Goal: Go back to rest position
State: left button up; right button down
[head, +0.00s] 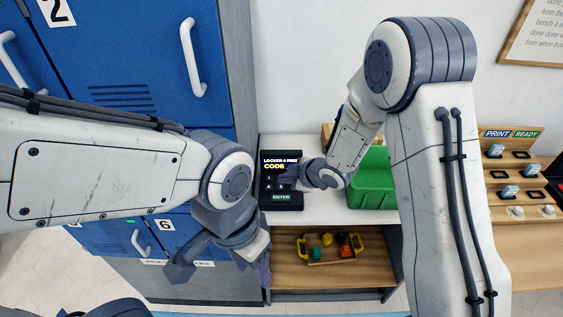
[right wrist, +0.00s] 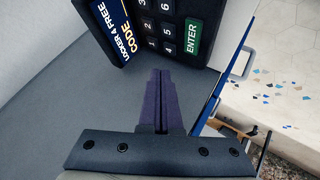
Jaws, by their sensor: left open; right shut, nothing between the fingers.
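My right gripper (head: 291,184) is shut and empty, right in front of the dark keypad (head: 281,197). Its two fingers (right wrist: 161,98) lie together in the right wrist view, just below the keypad (right wrist: 165,45). I cannot tell whether the tips touch the keys. The keypad screen reads "LOCKER 4 FREE" and "CODE", and a green ENTER key shows. Part of the keys is hidden behind the gripper in the head view. My left gripper (head: 222,268) is open and empty, pointing down, low in front of the blue lockers.
Blue lockers (head: 130,60) with white handles stand at left. A green bin (head: 372,188) is on the white counter (head: 325,213), close to my right wrist. A yellow-handled tray (head: 330,262) lies on the wooden shelf below. A PRINT/READY rack (head: 510,170) stands at right.

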jog(key=shift+r, duration=0.1)
jog(key=s+d+r+m+g+h, duration=0.1)
jog(key=s+r+m+g, duration=0.1)
jog(key=s, duration=0.8)
jog(key=s+d+r+m+g+h, duration=0.1)
jog(key=s+r+m, duration=0.3)
jog(key=s, duration=0.7)
jog(key=s+d+r+m+g+h, duration=0.1)
jog(key=s+r+m+g+h, duration=0.2)
jog(key=s+r, duration=0.3)
jog(key=s+m, duration=0.1)
jog(key=s, duration=0.3)
jog(key=shift+s+d+r+g, duration=0.25)
jog(key=shift+d+r+g, duration=0.05)
jog(key=shift+d+g, duration=0.1)
